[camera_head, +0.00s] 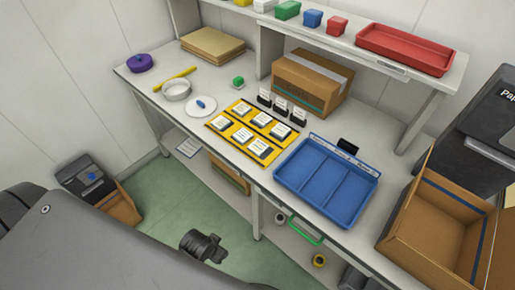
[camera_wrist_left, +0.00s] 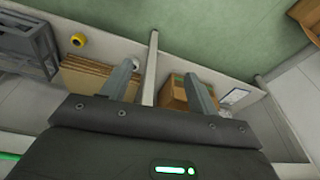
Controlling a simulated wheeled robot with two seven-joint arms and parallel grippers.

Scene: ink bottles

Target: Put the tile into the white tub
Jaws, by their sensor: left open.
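A round white tub (camera_head: 177,90) stands near the table's left end, beside a yellow strip. Another small white container (camera_head: 264,5) sits on the upper shelf, so I cannot tell which is meant. My left gripper (camera_wrist_left: 162,85) is open and empty in the left wrist view, with floor and the under-table shelf beyond its fingers. It is away from the tabletop objects. My right gripper is not in view.
A white plate (camera_head: 201,112) with a blue piece lies right of the round tub. Yellow mats (camera_head: 233,130) with several white-topped items fill the middle. A blue divided tray (camera_head: 326,180) and an open carton (camera_head: 433,228) are at right. A cardboard box (camera_head: 309,86) stands behind.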

